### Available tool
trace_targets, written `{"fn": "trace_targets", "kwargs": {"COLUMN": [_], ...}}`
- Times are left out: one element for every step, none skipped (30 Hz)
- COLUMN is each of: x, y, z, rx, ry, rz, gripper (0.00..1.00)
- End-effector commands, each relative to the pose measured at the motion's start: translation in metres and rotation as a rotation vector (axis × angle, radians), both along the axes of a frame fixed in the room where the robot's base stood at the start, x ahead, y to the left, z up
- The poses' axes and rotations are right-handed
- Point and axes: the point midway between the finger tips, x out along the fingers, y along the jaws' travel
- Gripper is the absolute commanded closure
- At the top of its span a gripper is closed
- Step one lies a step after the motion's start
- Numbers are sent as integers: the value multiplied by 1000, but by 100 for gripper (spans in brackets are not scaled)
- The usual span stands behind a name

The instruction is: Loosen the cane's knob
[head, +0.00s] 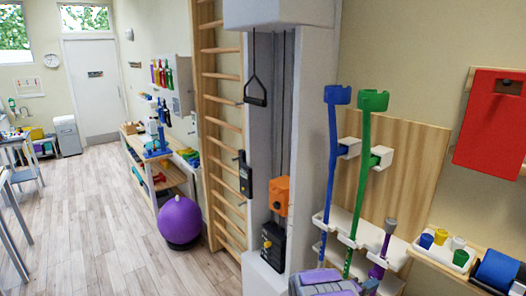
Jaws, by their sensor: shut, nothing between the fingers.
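The purple cane (382,253) stands upright, leaning slightly, in a white holder on the wooden rack at the right. It has a grey top end. Its lower part is hidden at the bottom of the picture, and I cannot make out its knob. My gripper (326,284), grey and purple, shows in part at the bottom edge, just left of the cane's foot in the picture. It is shut and empty, apart from the cane as far as I can see.
A blue crutch (332,150) and a green crutch (364,165) stand left of the cane in white holders. A pulley column (312,130) rises further left. A shelf with a tray of cups (444,251) is at the right. The floor (110,225) at left is clear.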

Motion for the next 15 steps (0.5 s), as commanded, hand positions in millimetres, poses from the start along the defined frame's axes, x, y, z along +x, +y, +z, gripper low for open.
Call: {"fn": "trace_targets", "kwargs": {"x": [1,2,3,3,3,3,4,4,4,4,4,4,4,4,4], "y": [-3,-4,-5,-6,-6,-7,-7,-7,-7,-7,-7,-7,-7,-7,-7], "z": [2,1,1,0,0,0,-1,-1,-1,-1,-1,-1,-1,-1,-1], "rx": [0,0,0,0,0,0,0,0,0,0,0,0,0,0,0], "ry": [1,1,1,1,1,1,1,1,1,1,1,1,1,1,1], "rz": [-1,0,0,1,1,1,1,1,1,1,1,1,1,1,1], "gripper": [100,100,100,100,100,100,100,100,100,100,100,100,100,100,100]}}
